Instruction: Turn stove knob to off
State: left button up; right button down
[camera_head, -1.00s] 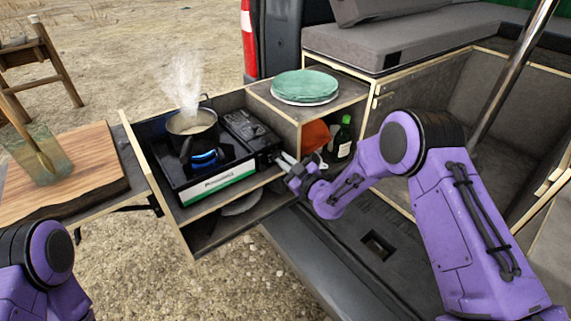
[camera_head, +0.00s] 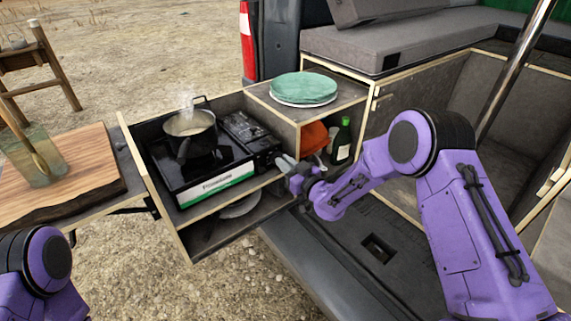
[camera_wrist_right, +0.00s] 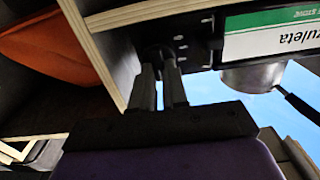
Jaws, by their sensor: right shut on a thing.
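The black camping stove (camera_head: 212,188) sits in the pull-out drawer, with a pot (camera_head: 190,138) on its burner. No blue flame shows under the pot now, and faint steam rises from it. My right gripper (camera_head: 281,162) is at the right end of the stove's front. In the wrist view my right gripper (camera_wrist_right: 161,75) is shut on the dark round stove knob (camera_wrist_right: 157,54), which its fingertips mostly hide. The stove (camera_wrist_right: 272,38) appears upside down there. My left gripper is out of view; only part of my left arm shows at lower left.
A wooden drawer frame (camera_head: 187,243) surrounds the stove, and its panel (camera_wrist_right: 108,50) stands close beside my right gripper. Green plates (camera_head: 304,87) lie on the shelf above a green bottle (camera_head: 342,140). A cutting board (camera_head: 85,185) with a glass (camera_head: 38,165) is at left.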

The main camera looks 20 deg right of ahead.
jog(key=shift+f, duration=0.1)
jog(key=c, duration=1.1)
grip_release()
jog(key=shift+c, duration=0.2)
jog(key=b+v, duration=0.2)
jog(key=v, duration=0.8)
jog(key=shift+s, duration=0.3)
jog(key=shift+d, duration=0.1)
